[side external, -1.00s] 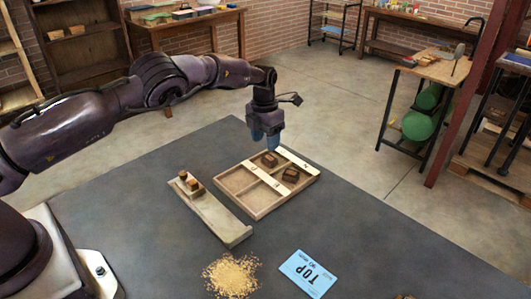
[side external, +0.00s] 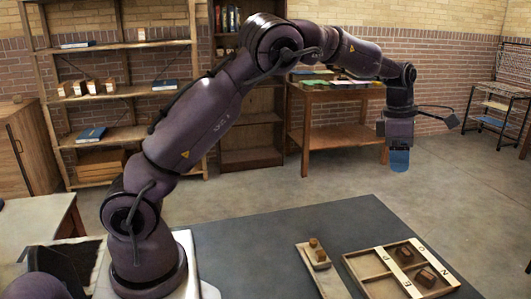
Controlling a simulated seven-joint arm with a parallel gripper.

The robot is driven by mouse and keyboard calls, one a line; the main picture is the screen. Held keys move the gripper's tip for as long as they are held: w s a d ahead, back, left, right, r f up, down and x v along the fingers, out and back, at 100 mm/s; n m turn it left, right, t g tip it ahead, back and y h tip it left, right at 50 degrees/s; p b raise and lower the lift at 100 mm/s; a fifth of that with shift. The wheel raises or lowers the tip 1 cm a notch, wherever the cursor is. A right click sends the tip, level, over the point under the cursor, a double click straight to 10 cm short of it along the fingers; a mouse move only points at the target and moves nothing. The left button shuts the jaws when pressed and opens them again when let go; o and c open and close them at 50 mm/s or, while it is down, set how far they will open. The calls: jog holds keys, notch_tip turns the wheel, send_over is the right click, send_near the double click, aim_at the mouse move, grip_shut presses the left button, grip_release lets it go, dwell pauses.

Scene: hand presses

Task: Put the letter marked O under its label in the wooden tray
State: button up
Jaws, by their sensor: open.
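The wooden tray (side external: 375,276) lies on the dark table at the lower right, with pale label strips (side external: 421,248) along its compartments. Two dark brown letter blocks sit in it, one toward the back (side external: 404,254) and one nearer the front (side external: 426,278). Two small brown letter blocks, one behind (side external: 314,243) and one in front (side external: 320,255), rest on a pale wooden holder (side external: 328,281) left of the tray. The marks on the blocks are too small to read, so I cannot tell which is O. My gripper (side external: 399,161), with blue fingertips, is open, pointing down above the tray's level, apart from all blocks.
The dark tabletop (side external: 250,245) between my base and the holder is clear. Wooden shelves (side external: 130,95) and a wooden side table (side external: 335,135) stand well behind the work area. The picture's lower edge cuts off the table's front.

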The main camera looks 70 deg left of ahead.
jog(key=s+d+r+m+t, duration=0.1)
jog(key=s+d+r+m, duration=0.1)
jog(key=s+r+m, duration=0.45)
jog(key=s+d+r+m+t, duration=0.15)
jog(key=s+r+m, duration=0.25)
jog(key=s+m, duration=0.55)
jog(key=s+d+f+m+t+y, duration=0.1)
jog(key=s+d+f+m, duration=0.1)
jog(key=s+m, duration=0.9)
jog(key=s+f, duration=0.1)
jog(key=s, duration=0.4)
jog(key=shift+d+f+m, duration=0.15)
jog(key=shift+d+m, duration=0.1)
jog(key=shift+m, duration=0.05)
jog(key=shift+t, duration=0.25)
